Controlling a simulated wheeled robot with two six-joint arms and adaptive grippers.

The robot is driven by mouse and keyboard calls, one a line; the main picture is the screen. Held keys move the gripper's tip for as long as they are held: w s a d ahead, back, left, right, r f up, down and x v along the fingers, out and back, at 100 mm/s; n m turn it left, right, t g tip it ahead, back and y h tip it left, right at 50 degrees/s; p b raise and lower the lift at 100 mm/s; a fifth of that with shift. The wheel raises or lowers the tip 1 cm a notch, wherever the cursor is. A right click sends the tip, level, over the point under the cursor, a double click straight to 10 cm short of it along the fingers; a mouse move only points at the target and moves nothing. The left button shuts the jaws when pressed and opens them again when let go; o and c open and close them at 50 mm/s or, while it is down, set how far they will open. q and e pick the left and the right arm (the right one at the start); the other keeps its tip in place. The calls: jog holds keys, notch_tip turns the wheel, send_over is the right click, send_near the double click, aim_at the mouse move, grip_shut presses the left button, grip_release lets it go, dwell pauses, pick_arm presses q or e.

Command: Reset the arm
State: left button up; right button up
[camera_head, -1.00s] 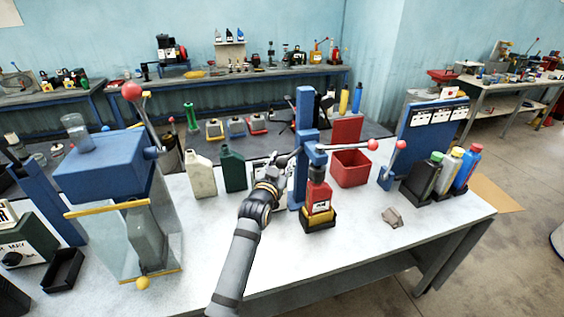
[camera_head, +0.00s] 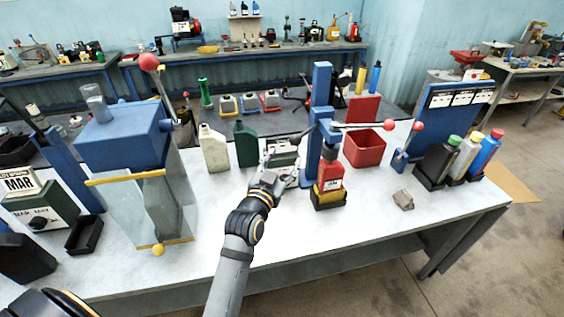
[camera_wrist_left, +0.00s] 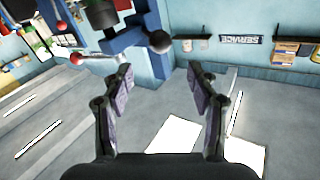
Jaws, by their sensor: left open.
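My left gripper (camera_head: 291,168) is over the white table (camera_head: 300,245), left of the blue lever press (camera_head: 321,100). In the left wrist view its two fingers (camera_wrist_left: 160,80) are spread apart with nothing between them. The arm reaches in from the bottom of the head view. A red bottle (camera_head: 330,172) with a white label stands upright under the press in a black and yellow holder. My right gripper is not in view.
A blue machine with a clear front (camera_head: 122,140) stands at left. A cream jug (camera_head: 214,148) and green jug (camera_head: 246,143) stand behind the gripper. A red bin (camera_head: 365,148) and bottles in a black rack (camera_head: 440,160) are at right. The front table middle is clear.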

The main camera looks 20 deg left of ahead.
pick_arm(q)
jog(key=shift+s, duration=0.25)
